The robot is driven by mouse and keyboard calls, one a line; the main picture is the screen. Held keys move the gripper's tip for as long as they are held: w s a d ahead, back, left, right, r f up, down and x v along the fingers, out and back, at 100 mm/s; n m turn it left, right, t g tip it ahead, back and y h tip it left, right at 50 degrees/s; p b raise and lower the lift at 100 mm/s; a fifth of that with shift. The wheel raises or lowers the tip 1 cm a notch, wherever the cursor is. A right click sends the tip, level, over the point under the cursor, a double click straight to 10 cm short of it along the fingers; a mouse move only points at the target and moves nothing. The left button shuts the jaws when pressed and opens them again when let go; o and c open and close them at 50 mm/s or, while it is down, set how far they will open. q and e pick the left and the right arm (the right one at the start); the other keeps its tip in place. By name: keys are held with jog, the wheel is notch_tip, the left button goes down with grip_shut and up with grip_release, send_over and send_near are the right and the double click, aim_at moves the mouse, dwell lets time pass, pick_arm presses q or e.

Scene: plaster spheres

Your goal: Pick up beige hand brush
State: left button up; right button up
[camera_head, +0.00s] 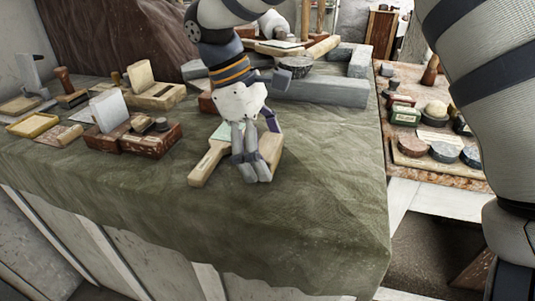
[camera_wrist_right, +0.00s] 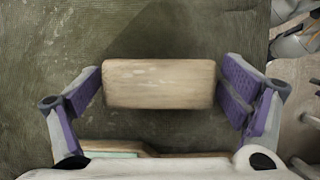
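A beige block-like piece (camera_head: 271,146), which seems to be the hand brush, lies on the green cloth of the table in the head view, partly hidden by my right gripper (camera_head: 257,160). In the right wrist view the beige piece (camera_wrist_right: 160,83) lies crosswise between the two spread fingers, with a gap on each side. The right gripper is open, pointing down over it, and holds nothing. Whether it has a handle or bristles I cannot tell. My left gripper is not in view.
A wooden paddle-like tool (camera_head: 207,163) with a pale green face lies just left of the gripper. Boxes and blocks (camera_head: 150,138) stand further left. Grey stone bars (camera_head: 320,88) lie behind. A side board (camera_head: 440,167) holds several small items. The cloth in front is clear.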

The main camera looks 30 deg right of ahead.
aim_at(273, 150)
jog(key=c, duration=0.8)
jog(key=shift+r, duration=0.45)
jog(key=r, duration=0.2)
jog(key=a+r, duration=0.1)
jog(key=r, duration=0.1)
jog(key=shift+s, duration=0.25)
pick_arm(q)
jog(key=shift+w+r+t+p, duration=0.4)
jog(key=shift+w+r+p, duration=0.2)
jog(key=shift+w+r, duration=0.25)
pick_arm(e)
jog(key=s+a+r, duration=0.7)
jog(key=a+r, duration=0.1)
jog(key=a, duration=0.2)
jog(key=shift+a, duration=0.4)
jog(key=shift+r, duration=0.1)
